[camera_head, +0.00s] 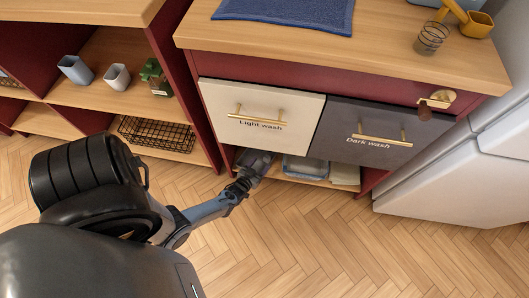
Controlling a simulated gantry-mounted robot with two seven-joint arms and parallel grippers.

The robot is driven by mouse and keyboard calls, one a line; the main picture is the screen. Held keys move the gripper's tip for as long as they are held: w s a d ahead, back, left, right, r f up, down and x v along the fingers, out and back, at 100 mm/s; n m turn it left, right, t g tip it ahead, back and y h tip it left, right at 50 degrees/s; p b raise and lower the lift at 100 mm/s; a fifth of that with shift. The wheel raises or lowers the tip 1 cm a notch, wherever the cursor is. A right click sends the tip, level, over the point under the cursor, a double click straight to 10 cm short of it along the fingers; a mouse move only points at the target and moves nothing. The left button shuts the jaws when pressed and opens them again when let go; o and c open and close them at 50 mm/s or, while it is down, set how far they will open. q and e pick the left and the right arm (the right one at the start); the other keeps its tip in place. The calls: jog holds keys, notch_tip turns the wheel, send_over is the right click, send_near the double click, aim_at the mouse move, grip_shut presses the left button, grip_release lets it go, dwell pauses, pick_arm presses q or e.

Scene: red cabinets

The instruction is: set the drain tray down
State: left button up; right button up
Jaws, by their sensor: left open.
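My left gripper (246,179) reaches from the lower left to the low open shelf (276,173) under the light wash drawer. It is open. A small grey piece (257,160) lies right at its fingertips, on the shelf's left part; I cannot tell whether the fingers touch it. A shallow tray with a pale blue rim (305,167) rests on the same shelf, to the right of the gripper and apart from it. I cannot tell for sure which of these is the drain tray. My right gripper is not in view.
A cream light wash drawer (262,116) and a dark wash drawer (362,131) hang above the shelf. A pale folded item (345,174) lies at the shelf's right. A wire basket (157,133) sits in the left cabinet. The wood floor (300,240) in front is clear.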

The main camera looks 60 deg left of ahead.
pick_arm(q)
jog(key=p+v, duration=0.2)
jog(key=v, duration=0.3)
jog(key=w+d+r+m+g+h, duration=0.2)
jog(key=w+d+r, duration=0.15)
jog(key=r, duration=0.25)
jog(key=w+d+r+m+g+h, duration=0.2)
jog(key=w+d+r+h, duration=0.15)
jog(key=r, duration=0.35)
jog(key=s+d+r+m+g, duration=0.1)
jog(key=s+d+r, duration=0.2)
jog(key=r, duration=0.3)
jog(key=s+d+r+m+g+h, duration=0.1)
jog(key=s+d+r+g, duration=0.1)
jog(key=s+d+r, duration=0.2)
jog(key=s+d+r+m+g, duration=0.1)
jog(key=s+d+r+g, duration=0.1)
jog(key=r, duration=0.6)
jog(key=shift+s+d+m, duration=0.3)
jog(key=shift+s+d, duration=0.5)
jog(key=shift+d, duration=0.25)
jog(key=shift+h, duration=0.25)
notch_tip(320, 180, up, 68)
jog(key=p, duration=6.8)
